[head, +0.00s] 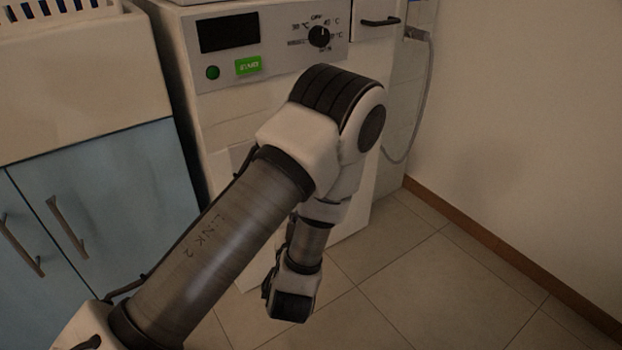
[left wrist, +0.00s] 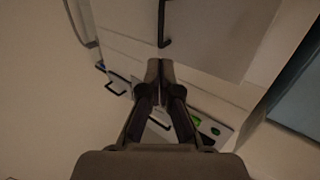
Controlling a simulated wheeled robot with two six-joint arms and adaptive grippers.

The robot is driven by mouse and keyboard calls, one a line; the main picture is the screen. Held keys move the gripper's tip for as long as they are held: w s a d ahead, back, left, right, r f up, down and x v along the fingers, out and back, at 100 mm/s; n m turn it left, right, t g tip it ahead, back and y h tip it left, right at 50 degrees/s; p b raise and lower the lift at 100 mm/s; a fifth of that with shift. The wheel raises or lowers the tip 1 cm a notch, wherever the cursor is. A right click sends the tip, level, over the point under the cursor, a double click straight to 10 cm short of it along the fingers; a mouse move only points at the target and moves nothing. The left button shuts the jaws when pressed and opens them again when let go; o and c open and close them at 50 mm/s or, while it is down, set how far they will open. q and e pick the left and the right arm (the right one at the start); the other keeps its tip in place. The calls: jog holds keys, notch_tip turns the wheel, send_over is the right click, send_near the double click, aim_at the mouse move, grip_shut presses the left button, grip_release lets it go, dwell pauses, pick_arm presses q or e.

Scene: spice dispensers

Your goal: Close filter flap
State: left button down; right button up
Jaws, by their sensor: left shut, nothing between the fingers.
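The white washing machine (head: 222,115) stands in front of me, its lower front largely covered by my left arm in the head view. I cannot make out the filter flap with certainty. In the left wrist view, a pale panel (left wrist: 222,38) with a dark bar handle (left wrist: 164,25) lies on the machine front; I cannot tell whether it is the flap or the door. My left gripper (left wrist: 160,66) is shut and empty, its tips appearing just below that handle in the picture; contact cannot be judged. Its fingers are hidden in the head view. My right gripper is not in view.
The control panel (head: 280,45) has a knob, a green label and a dark display. A small drawer with a dark handle (head: 380,21) is at its right. A blue cabinet (head: 100,200) stands left. Tiled floor (head: 420,285) is clear at right, bounded by a wall.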

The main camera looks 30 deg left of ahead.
pick_arm(q)
jog(key=b+x, duration=0.5)
jog(key=x, duration=0.8)
jog(key=shift+w, duration=0.25)
jog(key=shift+a+r, duration=0.1)
jog(key=shift+a, duration=0.05)
jog(key=shift+w+a+r+n+g+y+p, duration=0.3)
jog(key=shift+w+a+n+y+p, duration=0.25)
jog(key=shift+w+y, duration=0.2)
jog(key=shift+w+a+f, duration=0.1)
